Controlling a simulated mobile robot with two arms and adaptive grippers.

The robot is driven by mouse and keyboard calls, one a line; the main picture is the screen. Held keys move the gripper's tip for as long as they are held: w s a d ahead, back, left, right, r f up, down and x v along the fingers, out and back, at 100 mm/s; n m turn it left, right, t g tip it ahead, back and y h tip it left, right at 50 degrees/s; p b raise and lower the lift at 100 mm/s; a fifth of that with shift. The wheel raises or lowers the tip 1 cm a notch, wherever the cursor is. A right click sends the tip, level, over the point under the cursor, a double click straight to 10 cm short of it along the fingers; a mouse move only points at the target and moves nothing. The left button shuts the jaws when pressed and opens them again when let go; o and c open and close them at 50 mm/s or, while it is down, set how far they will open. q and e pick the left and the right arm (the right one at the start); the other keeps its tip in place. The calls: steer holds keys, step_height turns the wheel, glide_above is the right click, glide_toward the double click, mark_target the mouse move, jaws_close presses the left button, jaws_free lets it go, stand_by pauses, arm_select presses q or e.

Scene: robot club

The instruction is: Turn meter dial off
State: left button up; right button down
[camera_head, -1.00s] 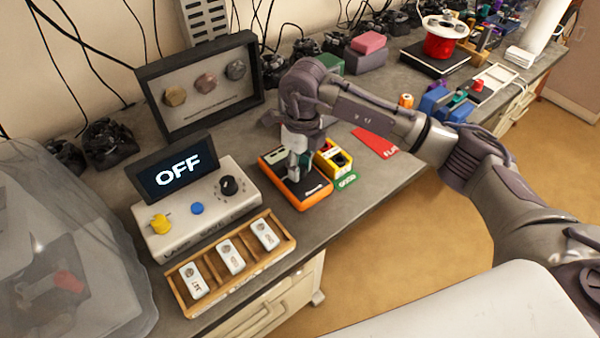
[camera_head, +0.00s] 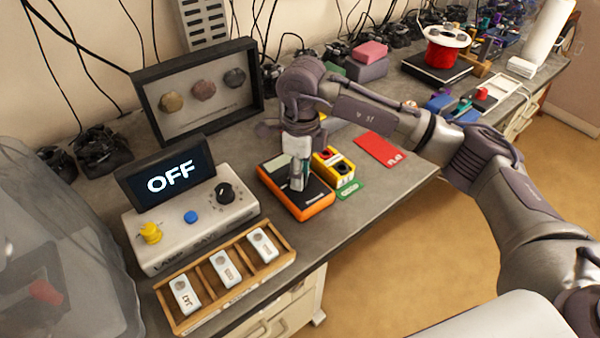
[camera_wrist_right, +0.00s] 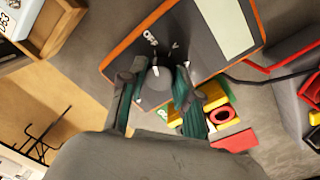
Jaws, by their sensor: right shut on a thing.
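The orange-edged black meter (camera_head: 318,199) lies flat on the grey bench. My right gripper (camera_head: 298,184) points down over it and hides its dial in the head view. In the right wrist view the meter (camera_wrist_right: 195,48) fills the upper middle, with its pale screen at upper right. Its round dark dial (camera_wrist_right: 155,88) carries a white pointer mark directed toward the top of that view. The fingers of my right gripper (camera_wrist_right: 157,84) stand on either side of the dial and are shut on it. My left gripper is not in view.
A yellow-and-black block with a red button (camera_head: 343,170) stands close right of the meter. Left are a control box (camera_head: 165,255) with a screen reading OFF and a wooden tray (camera_head: 283,262) of white modules. A red card (camera_head: 380,149) lies farther right.

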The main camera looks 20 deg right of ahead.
steer(key=c, duration=0.8)
jaws_free()
steer(key=shift+r, duration=0.3)
steer(key=r, duration=1.1)
steer(key=shift+w+d+r, duration=0.2)
steer(key=shift+w+r, duration=0.05)
steer(key=shift+w, duration=0.05)
